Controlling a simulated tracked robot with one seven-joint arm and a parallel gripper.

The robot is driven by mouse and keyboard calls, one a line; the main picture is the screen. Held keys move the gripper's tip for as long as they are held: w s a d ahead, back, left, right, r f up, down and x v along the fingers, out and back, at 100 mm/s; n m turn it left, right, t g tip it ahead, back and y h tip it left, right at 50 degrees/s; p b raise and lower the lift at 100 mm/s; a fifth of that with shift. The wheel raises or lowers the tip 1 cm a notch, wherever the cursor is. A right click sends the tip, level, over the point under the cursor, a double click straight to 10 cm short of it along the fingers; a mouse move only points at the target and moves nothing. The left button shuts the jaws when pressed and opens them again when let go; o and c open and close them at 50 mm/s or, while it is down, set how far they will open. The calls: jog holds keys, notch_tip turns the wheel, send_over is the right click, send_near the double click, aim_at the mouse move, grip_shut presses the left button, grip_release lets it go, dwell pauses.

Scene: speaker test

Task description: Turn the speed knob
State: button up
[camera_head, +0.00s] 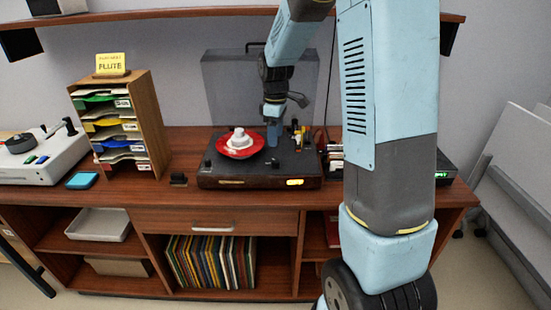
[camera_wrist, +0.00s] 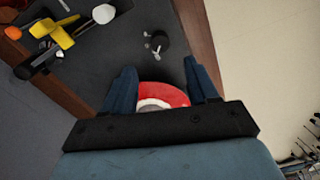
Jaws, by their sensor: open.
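A record player (camera_head: 225,172) stands on the wooden cabinet, with a red record (camera_head: 228,151) and a white stepped piece (camera_head: 238,137) on it. My gripper (camera_head: 273,143) points down over the deck, right of the record. In the wrist view my gripper (camera_wrist: 160,66) is open, with two blue fingers apart and nothing held. A round black knob (camera_wrist: 161,42) stands on the dark deck just beyond the fingertips, beside small pale marks. Part of the red record (camera_wrist: 172,95) shows between the fingers. The knob is hard to make out in the head view.
A raised clear lid (camera_head: 222,85) stands behind the deck. Yellow and white tonearm parts (camera_wrist: 62,35) lie near the upper left in the wrist view. A wooden letter sorter (camera_head: 152,125) and a white device (camera_head: 40,165) stand left.

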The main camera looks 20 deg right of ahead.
aim_at(276, 160)
notch_tip(276, 160, down, 9)
jog(key=shift+f, duration=0.2)
dwell(0.4)
jog(key=c, duration=1.1)
